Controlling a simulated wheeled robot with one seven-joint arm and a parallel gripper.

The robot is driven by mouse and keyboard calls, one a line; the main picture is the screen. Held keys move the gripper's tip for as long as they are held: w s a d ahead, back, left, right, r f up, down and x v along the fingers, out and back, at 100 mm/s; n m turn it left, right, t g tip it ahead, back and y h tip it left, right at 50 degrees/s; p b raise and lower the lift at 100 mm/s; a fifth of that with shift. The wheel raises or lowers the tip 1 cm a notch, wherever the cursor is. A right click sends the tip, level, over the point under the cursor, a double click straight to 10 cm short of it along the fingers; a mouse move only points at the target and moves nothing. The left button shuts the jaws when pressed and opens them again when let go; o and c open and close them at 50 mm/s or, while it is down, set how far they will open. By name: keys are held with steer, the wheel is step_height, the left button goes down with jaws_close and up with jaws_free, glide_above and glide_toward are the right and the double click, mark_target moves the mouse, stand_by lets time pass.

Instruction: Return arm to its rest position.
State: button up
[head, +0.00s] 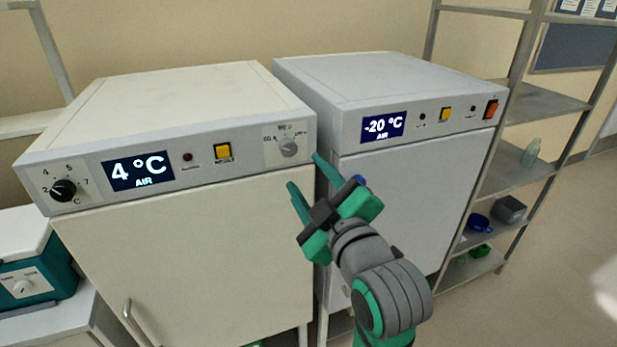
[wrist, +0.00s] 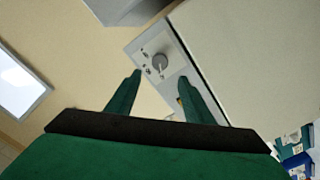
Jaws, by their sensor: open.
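My gripper (head: 305,180) is in the middle of the head view, in front of the gap between the two cabinets. Its green fingers are apart with nothing between them. In the wrist view the open fingers (wrist: 160,88) point toward a grey knob (wrist: 160,61) on a light panel. In the head view this grey knob (head: 288,147) is at the right end of the left cabinet's panel, just left of and above the fingertips. The fingers look apart from the knob; the exact distance cannot be told.
The left cabinet (head: 190,260) shows 4 °C and has a black dial (head: 63,190). The right cabinet (head: 400,205) shows -20 °C. A metal shelf rack (head: 520,180) holds small items at right. A teal box (head: 40,270) stands at lower left. Open floor (head: 540,285) is at right.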

stand_by(0.3)
steer(key=s+f+m+h, duration=0.2)
steer(key=s+f+m, duration=0.15)
steer(key=f, duration=0.65)
steer(key=s+f+m+h, duration=0.15)
steer(key=f+m, duration=0.25)
steer(key=f, duration=0.7)
steer(key=s+f+m+h, duration=0.2)
steer(key=s+f+m, duration=0.15)
steer(key=f, duration=0.65)
steer(key=s+a+f+m+g, duration=0.1)
steer(key=s+a+f+m, duration=0.1)
steer(key=s+f, duration=0.9)
steer(key=s+a, duration=0.1)
steer(key=s, duration=1.7)
steer(key=shift+r+g, duration=0.15)
steer(key=shift+g, duration=0.25)
steer(key=shift+s, duration=0.1)
